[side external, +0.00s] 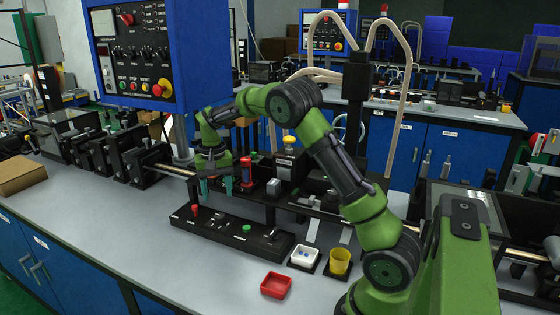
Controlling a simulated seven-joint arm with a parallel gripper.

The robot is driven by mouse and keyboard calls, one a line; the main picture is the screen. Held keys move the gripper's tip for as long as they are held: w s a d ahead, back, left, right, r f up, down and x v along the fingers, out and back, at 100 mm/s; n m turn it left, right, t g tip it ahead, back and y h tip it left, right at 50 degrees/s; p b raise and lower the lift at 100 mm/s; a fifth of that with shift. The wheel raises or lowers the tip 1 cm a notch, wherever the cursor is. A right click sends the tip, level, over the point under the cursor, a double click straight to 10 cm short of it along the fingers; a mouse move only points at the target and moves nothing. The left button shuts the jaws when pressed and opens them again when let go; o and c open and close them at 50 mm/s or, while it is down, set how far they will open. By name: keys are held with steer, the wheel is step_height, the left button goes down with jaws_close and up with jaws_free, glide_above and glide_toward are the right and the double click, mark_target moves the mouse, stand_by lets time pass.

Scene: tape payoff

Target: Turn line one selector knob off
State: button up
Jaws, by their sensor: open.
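A long black control strip (228,240) lies on the grey bench with small labels along its front. It carries a red upright control (194,211) at the left, a grey control (219,216), and a green button (246,228) further right. The labels are too small to read, so I cannot tell which control is the line one selector knob or how it is set. My gripper (216,187) points down above the left part of the strip. Its teal fingers are apart with nothing visible between them, and it appears clear of the controls.
A blue control cabinet (205,70) with several knobs and buttons stands behind my arm. Black machinery lines the back.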

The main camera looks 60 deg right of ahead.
step_height(320, 180, up, 9)
stand_by(0.5)
steer(key=s+a+r+n+t+y, duration=0.1)
steer(key=s+a+n+t, duration=0.1)
steer(key=s+a, duration=0.7)
steer(key=s+a+r+n+t+y, duration=0.1)
steer(key=s+a+r+n+t, duration=0.1)
steer(key=s+a+t, duration=0.3)
steer(key=s+a+n, duration=0.1)
steer(key=s+a, duration=0.3)
steer(key=s, duration=0.6)
steer(key=shift+a+r, duration=0.15)
steer(key=shift+r, duration=0.15)
